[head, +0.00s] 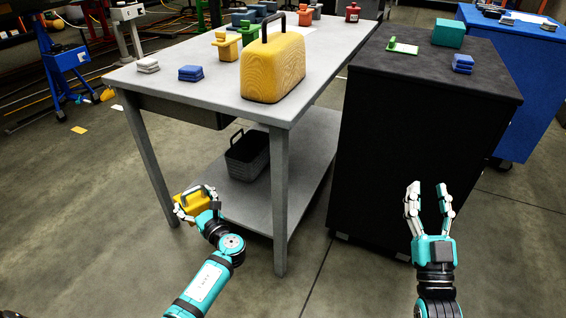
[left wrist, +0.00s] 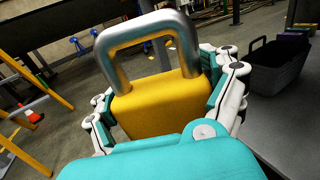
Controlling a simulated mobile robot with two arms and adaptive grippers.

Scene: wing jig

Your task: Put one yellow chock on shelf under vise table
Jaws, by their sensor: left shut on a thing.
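My left gripper (head: 196,207) is shut on a small yellow chock (head: 186,201) with a handle. A larger yellow block (head: 275,68) with a black handle stands on the tabletop. My right gripper (head: 428,200) is open and empty in front of the black cabinet.
A dark basket (head: 248,155) stands on the shelf; it also shows in the left wrist view (left wrist: 278,68). The near table leg (head: 280,200) rises right of my left gripper. The black cabinet (head: 420,140) stands right of the table. Bare shelf lies in front of the basket.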

